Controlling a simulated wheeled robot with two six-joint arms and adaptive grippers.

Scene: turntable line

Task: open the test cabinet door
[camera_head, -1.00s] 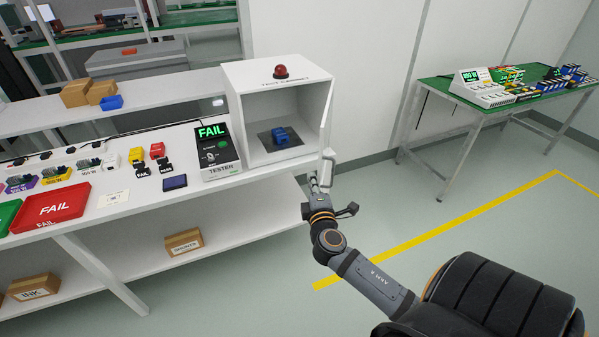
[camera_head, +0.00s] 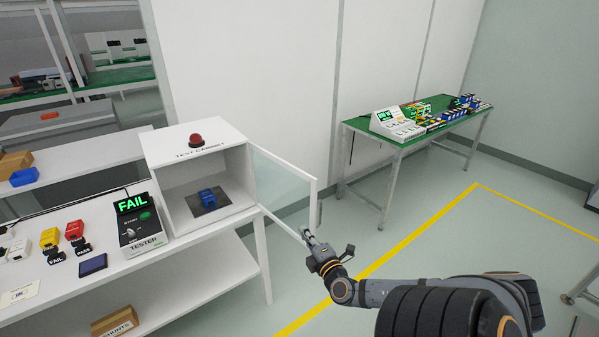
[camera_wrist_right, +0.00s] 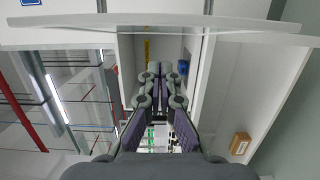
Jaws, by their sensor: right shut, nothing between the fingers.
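The test cabinet (camera_head: 199,133) is a white box with a red dome lamp on top. Its glass door (camera_head: 283,184) stands wide open, swung out to the right from the hinge side. A blue unit (camera_head: 207,195) sits on a dark plate inside the cabinet. The door handle (camera_head: 319,213) is at the door's free edge. My right gripper (camera_head: 307,235) is shut and empty, just below and left of the handle near the door's lower corner; I cannot tell if it touches. Its closed fingers show in the right wrist view (camera_wrist_right: 160,70). My left gripper is not in view.
The tester (camera_head: 139,222) left of the cabinet shows FAIL in green. A green-topped table (camera_head: 378,134) with devices stands at the back right. Open floor with a yellow line (camera_head: 420,235) lies between. A cardboard box (camera_head: 116,324) is on the lower shelf.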

